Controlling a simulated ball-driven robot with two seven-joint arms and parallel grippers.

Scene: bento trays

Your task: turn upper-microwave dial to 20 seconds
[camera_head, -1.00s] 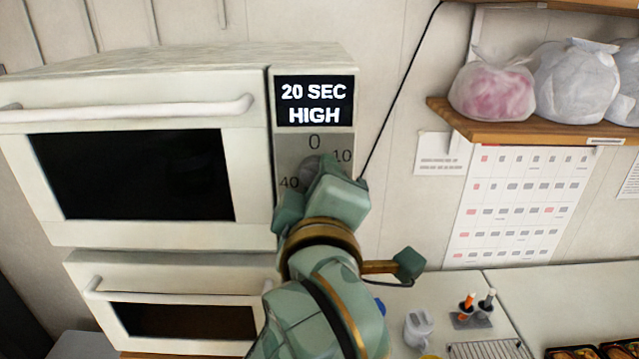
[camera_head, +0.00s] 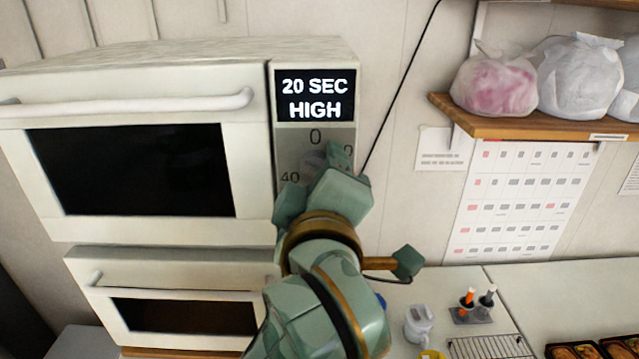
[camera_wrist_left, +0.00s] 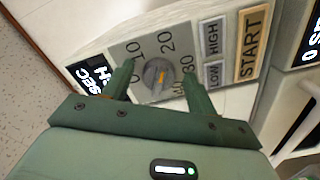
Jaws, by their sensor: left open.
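The upper microwave (camera_head: 240,165) has a display (camera_head: 315,96) reading "20 SEC HIGH". Its grey dial (camera_head: 312,163) is largely hidden behind my left gripper (camera_head: 322,167) in the head view. In the left wrist view the round dial (camera_wrist_left: 159,74) with an orange mark sits between the two spread fingers of my left gripper (camera_wrist_left: 159,71). The gripper is open, one finger on each side of the dial; I cannot tell if either touches it. Numbers 0, 10, 20, 30 and 40 ring the dial. My right gripper is not in view.
A lower microwave (camera_head: 172,268) stands under the upper one. START (camera_wrist_left: 252,45), HIGH and LOW buttons sit on the panel near the dial. A wooden shelf (camera_head: 545,128) with bags is at right. A wire rack (camera_head: 487,347) and a pen holder stand on the counter.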

